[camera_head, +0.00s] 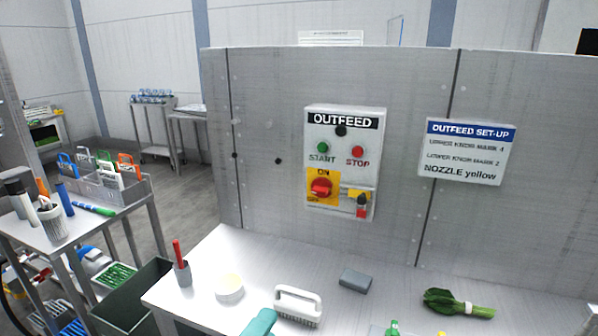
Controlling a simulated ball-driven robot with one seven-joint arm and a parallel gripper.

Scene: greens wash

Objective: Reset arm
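No part of my arm or gripper can be made out in the head view. The view looks over a steel bench (215,262) to a grey panel wall. On the wall is the OUTFEED control box (341,163), with a green START button (323,147), a red STOP button (358,152) and a red rotary switch on a yellow plate (321,187). A small padlock-like piece (361,207) sits at its lower right. A sign (466,151) headed OUTFEED SET-UP hangs to the right.
On the bench are a white-handled brush (298,305), a round white tub (229,289), a cup with a red stick (183,273), a grey block (355,280), bundled greens (458,303) and a teal object (259,324) cut off below. A side table (90,226) stands left.

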